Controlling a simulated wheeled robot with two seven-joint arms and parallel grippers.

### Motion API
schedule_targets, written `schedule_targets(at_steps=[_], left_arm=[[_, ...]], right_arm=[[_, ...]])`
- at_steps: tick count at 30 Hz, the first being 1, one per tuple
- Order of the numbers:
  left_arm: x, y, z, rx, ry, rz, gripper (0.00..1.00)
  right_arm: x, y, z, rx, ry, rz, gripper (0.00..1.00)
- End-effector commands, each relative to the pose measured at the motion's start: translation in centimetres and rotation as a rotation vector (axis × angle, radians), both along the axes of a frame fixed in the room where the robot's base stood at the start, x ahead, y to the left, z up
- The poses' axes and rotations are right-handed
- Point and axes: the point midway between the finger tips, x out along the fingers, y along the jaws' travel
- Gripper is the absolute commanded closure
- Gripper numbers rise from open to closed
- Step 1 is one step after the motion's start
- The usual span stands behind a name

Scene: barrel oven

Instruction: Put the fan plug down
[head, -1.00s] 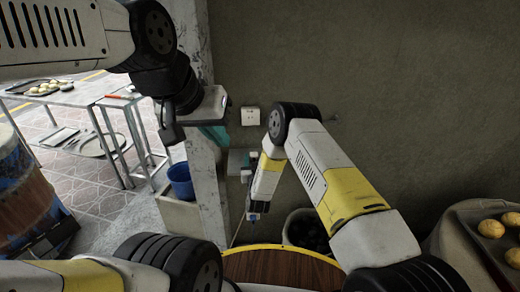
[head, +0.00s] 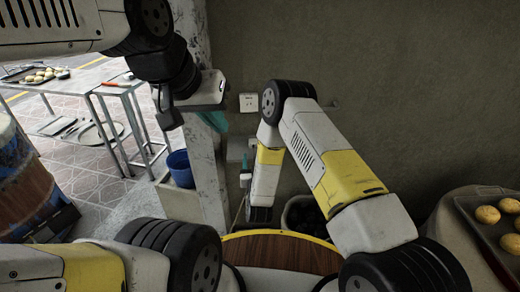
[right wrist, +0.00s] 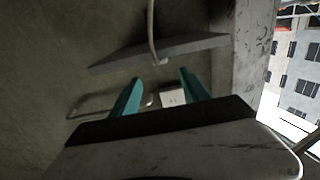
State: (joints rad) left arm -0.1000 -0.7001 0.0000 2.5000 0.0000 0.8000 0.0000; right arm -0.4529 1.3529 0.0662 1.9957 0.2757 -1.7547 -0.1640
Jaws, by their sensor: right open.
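The fan plug cannot be made out for certain. In the right wrist view a pale cable (right wrist: 152,32) runs to a grey slab (right wrist: 165,50). A small white block (right wrist: 172,97) shows between the fingers of my right gripper (right wrist: 160,82); I cannot tell whether it is the plug or a socket. That gripper's teal fingers are apart, with nothing visibly gripped. In the head view my right gripper (head: 245,161) is near the wall beside the pillar, partly hidden by its arm. My left gripper (head: 215,121) is higher, in front of the pillar; its fingertips are mostly hidden.
A white wall socket (head: 249,102) is on the wall. A blue bucket (head: 180,168) stands by the pillar (head: 208,175). A dark-filled bin (head: 306,217) is behind the round wooden top (head: 280,252). A tray of buns (head: 490,235) is at the right, metal tables (head: 112,90) at the left.

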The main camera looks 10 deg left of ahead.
Motion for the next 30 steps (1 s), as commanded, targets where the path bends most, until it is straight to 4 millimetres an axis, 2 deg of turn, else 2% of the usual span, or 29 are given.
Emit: schedule_targets(at_steps=[3,8,11,14,18,22,26,30], left_arm=[[0.0,0.0,0.0,0.000,0.000,0.000,1.00],[0.0,0.0,0.0,0.000,0.000,0.000,1.00],[0.0,0.0,0.0,0.000,0.000,0.000,1.00],[0.0,0.0,0.0,0.000,0.000,0.000,1.00],[0.0,0.0,0.0,0.000,0.000,0.000,1.00],[0.0,0.0,0.0,0.000,0.000,0.000,1.00],[0.0,0.0,0.0,0.000,0.000,0.000,1.00],[0.0,0.0,0.0,0.000,0.000,0.000,1.00]], right_arm=[[-1.2,-0.2,0.0,0.001,0.001,0.001,0.46],[-1.7,-0.4,0.0,0.001,0.000,0.000,0.46],[-1.3,-0.4,0.6,0.005,0.006,-0.001,0.46],[0.3,-0.6,2.5,0.017,0.035,0.001,0.46],[3.3,-1.4,7.1,0.043,0.121,0.012,0.46],[5.0,-2.9,12.0,0.062,0.218,0.029,0.46],[5.3,-4.9,16.9,0.071,0.308,0.045,0.46],[4.1,-7.6,21.8,0.074,0.407,0.060,0.46]])
